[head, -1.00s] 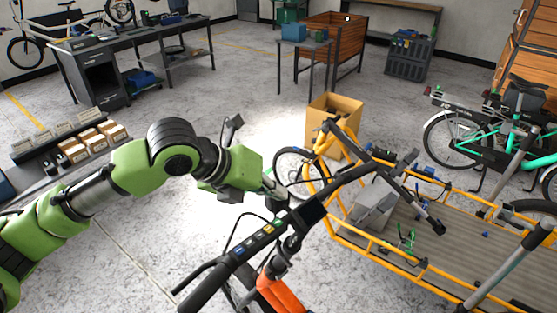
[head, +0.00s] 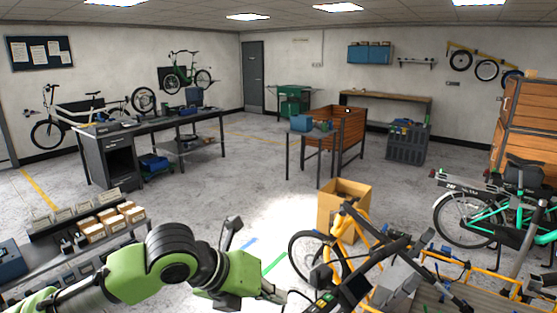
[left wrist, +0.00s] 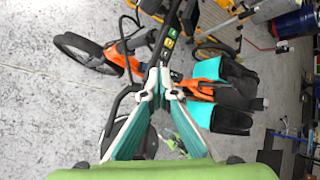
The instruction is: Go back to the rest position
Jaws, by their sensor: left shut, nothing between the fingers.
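My left gripper (head: 276,293) is low in the head view, at the end of my green left arm. In the left wrist view its two teal-padded fingers (left wrist: 159,90) meet at the tips, with nothing between them. Below the tips in that view are the handlebar (left wrist: 166,42) with its colored buttons and parts of an orange bike (left wrist: 135,65). I cannot tell the exact gap between tips and handlebar. My right gripper is not identifiable in either view.
A yellow-framed cargo bike (head: 343,239) and a cardboard box (head: 326,212) stand right of my left arm. A bench with small boxes (head: 128,229) is at left. A teal bike (head: 478,212) is at right. The middle floor (head: 235,185) is clear.

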